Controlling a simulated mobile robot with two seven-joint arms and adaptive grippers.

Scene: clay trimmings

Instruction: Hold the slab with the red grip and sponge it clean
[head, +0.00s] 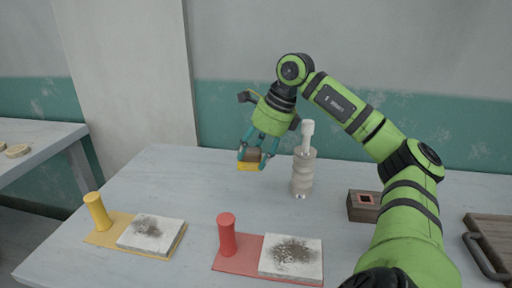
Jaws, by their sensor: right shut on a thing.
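The red grip (227,234) stands upright at the left end of a red board (238,265). A pale slab (308,257) lies on that board, with dark brown crumbs on its top. My right gripper (252,158) is shut on a sponge (248,167), which shows a yellow underside and a brown upper part. It holds the sponge in the air above the table, behind the boards and left of a beige bottle. My left gripper is not in view.
A yellow grip (97,211) on a yellow board carries another dirty slab (151,235) at left. The beige ribbed bottle (302,175), a wooden box (363,206) and a brown tray (490,235) stand to the right. The table (190,183) is clear at back left.

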